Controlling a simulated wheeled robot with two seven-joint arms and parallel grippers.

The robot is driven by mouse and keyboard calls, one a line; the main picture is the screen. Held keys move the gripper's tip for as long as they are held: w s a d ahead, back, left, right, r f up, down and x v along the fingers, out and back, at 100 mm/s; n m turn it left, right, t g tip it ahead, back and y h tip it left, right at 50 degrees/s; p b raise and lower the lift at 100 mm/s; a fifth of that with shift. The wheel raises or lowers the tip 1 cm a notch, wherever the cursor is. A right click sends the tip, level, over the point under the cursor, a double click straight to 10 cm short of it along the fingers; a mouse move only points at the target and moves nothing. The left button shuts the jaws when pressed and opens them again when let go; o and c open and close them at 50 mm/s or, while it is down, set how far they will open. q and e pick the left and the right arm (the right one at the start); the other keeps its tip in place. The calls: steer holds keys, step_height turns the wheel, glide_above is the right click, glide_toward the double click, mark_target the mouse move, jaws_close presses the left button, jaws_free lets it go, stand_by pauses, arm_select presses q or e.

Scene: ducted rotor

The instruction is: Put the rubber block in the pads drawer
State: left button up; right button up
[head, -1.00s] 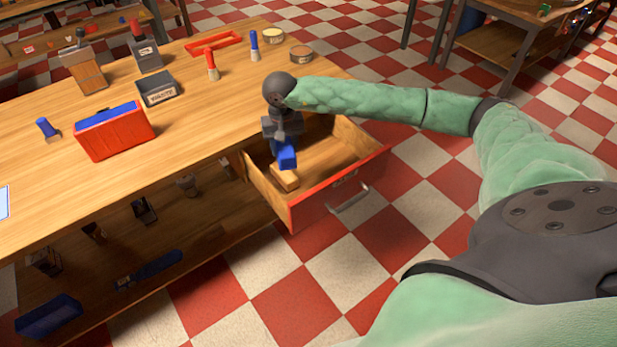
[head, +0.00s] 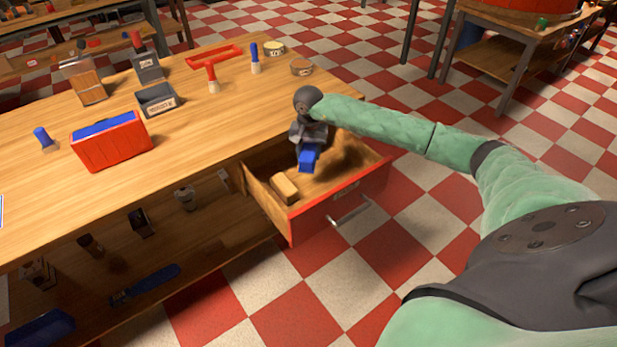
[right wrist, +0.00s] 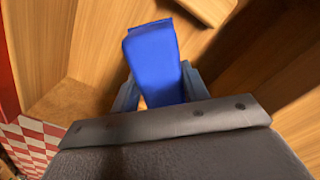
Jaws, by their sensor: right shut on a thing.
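The blue block (head: 307,161), which I take to be the rubber block, is held in my right gripper (head: 309,150). In the right wrist view the blue block (right wrist: 152,58) sits between the two fingers of my right gripper (right wrist: 160,92), tilted a little. The open drawer (head: 345,200) has a red front and a metal handle, and its label is too small to read. My right gripper is over the back part of the drawer. How far the block is above the drawer floor I cannot tell. My left gripper is not in view.
A tan block (head: 285,188) lies in the drawer near its left front corner. On the wooden tabletop (head: 215,130) stand a red box with a blue top (head: 110,140), a grey bin (head: 157,99), brushes and round tins. The drawer floor beside the tan block looks free.

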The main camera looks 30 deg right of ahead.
step_height(320, 180, down, 5)
steer(key=shift+f+p, duration=0.1)
steer(key=shift+p, duration=0.45)
steer(key=shift+f+p, duration=0.4)
steer(key=shift+f, duration=1.7)
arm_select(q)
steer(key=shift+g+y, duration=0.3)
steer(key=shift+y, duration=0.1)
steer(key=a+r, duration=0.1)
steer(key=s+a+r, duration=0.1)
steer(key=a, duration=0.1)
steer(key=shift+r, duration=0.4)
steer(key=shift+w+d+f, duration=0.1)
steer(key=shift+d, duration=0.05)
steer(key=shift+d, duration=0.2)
arm_select(e)
steer(key=o, duration=1.1)
